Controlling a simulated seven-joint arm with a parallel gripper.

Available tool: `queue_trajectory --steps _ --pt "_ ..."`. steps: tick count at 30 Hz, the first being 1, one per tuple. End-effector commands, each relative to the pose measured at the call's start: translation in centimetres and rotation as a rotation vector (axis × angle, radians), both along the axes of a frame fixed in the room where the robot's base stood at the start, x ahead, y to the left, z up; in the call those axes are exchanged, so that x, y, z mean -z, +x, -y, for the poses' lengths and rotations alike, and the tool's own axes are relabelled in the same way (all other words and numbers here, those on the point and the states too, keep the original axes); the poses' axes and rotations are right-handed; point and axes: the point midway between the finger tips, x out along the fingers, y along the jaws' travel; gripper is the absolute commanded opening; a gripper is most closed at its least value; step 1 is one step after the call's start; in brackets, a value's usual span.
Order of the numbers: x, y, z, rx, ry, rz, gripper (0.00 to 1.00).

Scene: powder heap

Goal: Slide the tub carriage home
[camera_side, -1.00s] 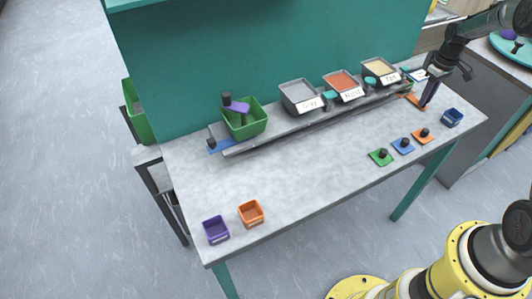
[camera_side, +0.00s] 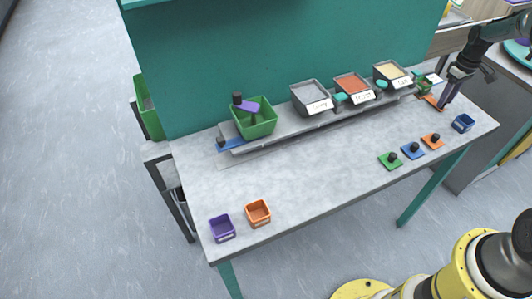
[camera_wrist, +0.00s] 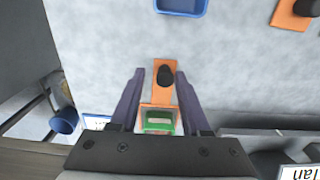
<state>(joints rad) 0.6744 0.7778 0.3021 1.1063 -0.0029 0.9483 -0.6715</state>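No part is labelled as the tub carriage. A small green tub (camera_wrist: 158,121) is attached to or sits against an orange plate (camera_wrist: 162,94) with a black knob (camera_wrist: 166,75). In the side view the small green tub (camera_side: 424,86) is at the right end of the grey rail, beside the orange plate (camera_side: 433,103). My gripper (camera_wrist: 159,72) has two purple fingers spread, one either side of the knob, with gaps. In the side view my gripper (camera_side: 447,103) points down there. A large green tub (camera_side: 260,130) stands at the rail's left end by a blue plate (camera_side: 229,146).
Grey (camera_side: 309,94), red (camera_side: 351,83) and tan (camera_side: 389,72) powder bins stand behind the rail (camera_side: 310,134). Green, blue and orange knobbed plates and a blue bin (camera_side: 463,123) lie at right. Purple (camera_side: 222,228) and orange (camera_side: 258,213) bins stand at front left. The table's middle is clear.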

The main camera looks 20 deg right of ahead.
Motion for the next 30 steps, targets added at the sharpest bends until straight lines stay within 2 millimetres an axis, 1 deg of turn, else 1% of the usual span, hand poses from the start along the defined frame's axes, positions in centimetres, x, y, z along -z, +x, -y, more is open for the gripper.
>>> queue_trajectory --steps 7,10,30 --pt "0.0 0.0 -0.2 -0.001 0.004 -0.002 0.5" --pt "-0.4 0.0 -0.2 -0.001 0.004 -0.001 0.5" --pt "-6.4 0.0 -0.3 -0.001 0.005 -0.002 0.5"
